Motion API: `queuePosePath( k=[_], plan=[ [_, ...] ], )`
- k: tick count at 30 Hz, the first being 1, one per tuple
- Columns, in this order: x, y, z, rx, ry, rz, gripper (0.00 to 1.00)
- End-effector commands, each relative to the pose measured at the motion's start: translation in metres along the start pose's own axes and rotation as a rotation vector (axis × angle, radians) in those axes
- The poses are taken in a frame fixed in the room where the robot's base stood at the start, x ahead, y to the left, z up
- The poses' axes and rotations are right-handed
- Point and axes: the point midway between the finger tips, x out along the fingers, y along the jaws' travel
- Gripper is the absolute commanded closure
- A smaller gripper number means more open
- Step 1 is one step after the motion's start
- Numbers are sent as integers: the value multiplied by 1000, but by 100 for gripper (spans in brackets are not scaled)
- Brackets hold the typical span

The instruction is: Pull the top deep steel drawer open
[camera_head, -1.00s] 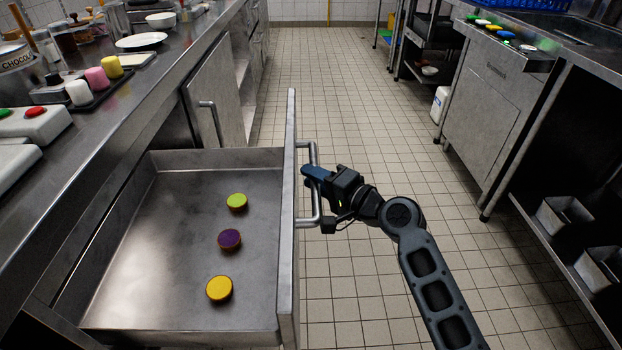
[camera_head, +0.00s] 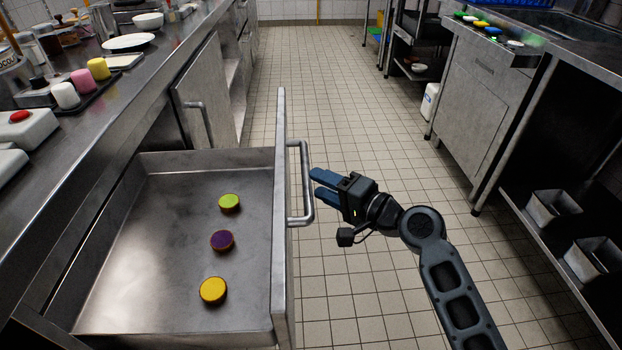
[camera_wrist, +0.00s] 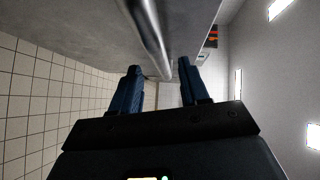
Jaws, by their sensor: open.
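The deep steel drawer (camera_head: 120,262) stands pulled far out from the left counter. Its inside is in plain view in the head view. Its bar handle (camera_head: 307,185) is on the outer face of the front panel (camera_head: 281,230). My gripper (camera_head: 314,182) is open just right of the handle, its blue fingers pointing at it and apart from it. In the wrist view, the handle bar (camera_wrist: 148,35) lies ahead of the two spread fingers (camera_wrist: 160,72), with nothing between them.
A green-topped (camera_head: 229,203), a purple-topped (camera_head: 222,241) and a yellow-topped round piece (camera_head: 213,290) lie in the drawer. A cabinet door (camera_head: 205,100) stands beyond it. The tiled aisle (camera_head: 340,90) is clear. A steel counter (camera_head: 490,100) lines the right side.

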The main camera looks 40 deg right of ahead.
Motion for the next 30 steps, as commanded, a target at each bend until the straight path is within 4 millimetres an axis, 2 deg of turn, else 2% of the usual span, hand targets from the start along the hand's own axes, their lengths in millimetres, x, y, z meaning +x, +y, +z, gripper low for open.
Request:
queuePosePath(
  k=[3, 6, 25, 30],
  plan=[
    [-16, 1, 0, 0, 1, 1, 55],
    [-23, 0, 0, 1, 1, 0, 55],
    [-26, 0, 0, -1, 1, 1, 55],
    [-42, 10, 12, -55, 17, 46, 55]
  ],
)
